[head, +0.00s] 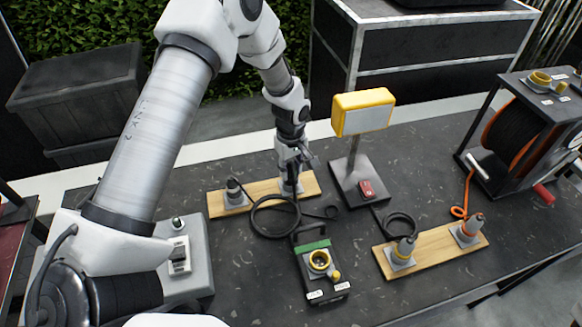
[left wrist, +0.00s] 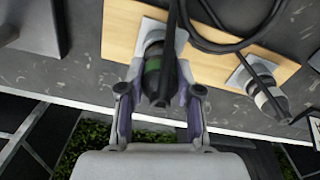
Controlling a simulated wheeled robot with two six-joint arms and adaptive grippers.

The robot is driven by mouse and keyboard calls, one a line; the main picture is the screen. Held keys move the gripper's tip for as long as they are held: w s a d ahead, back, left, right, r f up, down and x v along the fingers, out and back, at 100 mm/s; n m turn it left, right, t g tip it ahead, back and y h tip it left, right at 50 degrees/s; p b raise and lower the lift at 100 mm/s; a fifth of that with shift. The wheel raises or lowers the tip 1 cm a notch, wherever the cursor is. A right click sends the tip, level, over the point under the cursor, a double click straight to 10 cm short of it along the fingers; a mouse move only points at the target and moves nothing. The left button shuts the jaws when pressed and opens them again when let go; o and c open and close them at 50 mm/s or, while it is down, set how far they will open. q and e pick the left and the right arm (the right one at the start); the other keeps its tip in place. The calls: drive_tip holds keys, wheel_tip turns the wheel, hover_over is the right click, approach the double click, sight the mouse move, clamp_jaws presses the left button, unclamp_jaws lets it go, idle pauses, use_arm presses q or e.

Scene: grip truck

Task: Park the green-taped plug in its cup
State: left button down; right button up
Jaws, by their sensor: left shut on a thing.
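The green-taped plug (left wrist: 153,72) is dark with a green band and sits between the fingers of my left gripper (left wrist: 157,103). In the head view my left gripper (head: 293,158) is shut on it, pointing down over the right end of the left wooden board (head: 263,195). The plug's grey cup (head: 290,188) is directly below, and its square base also shows in the left wrist view (left wrist: 178,40). The plug lines up with the cup, but I cannot tell how deep it sits. A black cable runs from the plug. My right gripper is not in view.
A white-banded plug (head: 234,186) stands in the board's other cup. A yellow lamp (head: 363,111) stands right of the gripper. Another board (head: 432,250) holds yellow and orange plugs; a cable reel (head: 520,130) stands far right.

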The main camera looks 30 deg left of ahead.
sight(291, 162)
use_arm(q)
drive_tip(key=shift+f, duration=0.6)
drive_tip(key=shift+c, duration=2)
unclamp_jaws()
drive_tip(key=shift+r+p, duration=1.95)
drive_tip(key=shift+r, duration=0.6)
drive_tip(key=shift+s+f, duration=0.1)
drive_tip(key=shift+f, duration=0.05)
